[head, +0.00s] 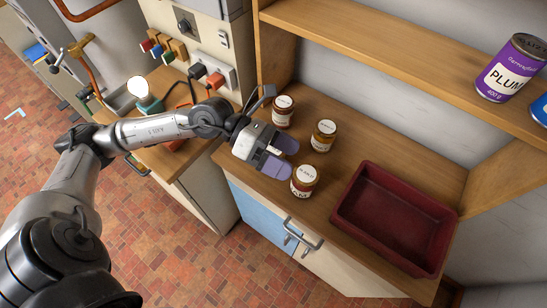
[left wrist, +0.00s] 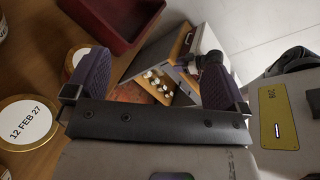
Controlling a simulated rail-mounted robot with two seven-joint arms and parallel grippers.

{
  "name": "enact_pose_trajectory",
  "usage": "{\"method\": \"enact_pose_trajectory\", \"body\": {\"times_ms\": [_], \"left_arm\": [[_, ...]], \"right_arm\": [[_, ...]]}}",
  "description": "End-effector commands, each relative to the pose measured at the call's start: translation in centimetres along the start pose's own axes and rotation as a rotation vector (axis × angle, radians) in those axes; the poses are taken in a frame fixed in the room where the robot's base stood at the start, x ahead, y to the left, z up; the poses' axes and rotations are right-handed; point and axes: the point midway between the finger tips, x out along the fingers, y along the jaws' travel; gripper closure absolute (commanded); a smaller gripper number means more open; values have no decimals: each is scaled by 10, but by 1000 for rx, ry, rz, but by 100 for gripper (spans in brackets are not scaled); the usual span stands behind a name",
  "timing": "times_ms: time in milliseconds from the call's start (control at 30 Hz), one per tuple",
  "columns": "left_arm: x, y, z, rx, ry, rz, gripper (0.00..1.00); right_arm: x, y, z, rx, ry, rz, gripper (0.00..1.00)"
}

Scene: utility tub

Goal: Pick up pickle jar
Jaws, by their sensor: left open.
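Three small glass jars with pale round lid labels stand on the wooden counter: a back-left jar (head: 283,112), an amber middle jar (head: 323,136) and a front jar (head: 304,182). Their front labels are too small to read, so I cannot tell which one is the pickle jar. My left gripper (head: 281,157), with purple finger pads, is open and empty among the jars. The front jar is just beyond its nearer fingertip. Another jar is partly hidden behind the left finger. My right gripper is out of view.
A dark red tray (head: 395,220) sits empty on the counter to the right. A purple plum can (head: 510,68) stands on the wooden shelf (head: 400,45) above. A lower bench (head: 165,110) with a lit lamp (head: 138,87) and plugs is at left. The counter's front edge is near the front jar.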

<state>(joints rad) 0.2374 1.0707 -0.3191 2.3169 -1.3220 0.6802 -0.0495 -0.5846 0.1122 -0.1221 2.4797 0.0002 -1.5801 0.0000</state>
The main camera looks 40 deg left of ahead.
Motion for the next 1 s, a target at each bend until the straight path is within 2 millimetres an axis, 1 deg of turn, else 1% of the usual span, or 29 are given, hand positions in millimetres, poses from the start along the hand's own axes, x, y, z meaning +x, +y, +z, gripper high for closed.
{"method": "enact_pose_trajectory", "body": {"times_ms": [33,100,200,333,400,467,567,833,1000], "left_arm": [[-11,12,-6,78,109,74,0],[-28,29,-13,161,251,172,0],[-54,49,-18,242,414,301,0],[-83,66,-19,297,556,428,0],[-94,72,-19,311,605,474,0],[-99,76,-21,316,631,498,0],[-97,85,-26,321,652,518,0],[-66,110,-49,321,656,519,0],[-54,121,-58,321,656,521,0]], "right_arm": [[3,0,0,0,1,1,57],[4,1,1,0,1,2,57],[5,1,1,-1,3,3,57],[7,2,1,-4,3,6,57],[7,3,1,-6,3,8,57],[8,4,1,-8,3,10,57],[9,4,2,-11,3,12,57],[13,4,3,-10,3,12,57],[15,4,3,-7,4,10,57]]}}
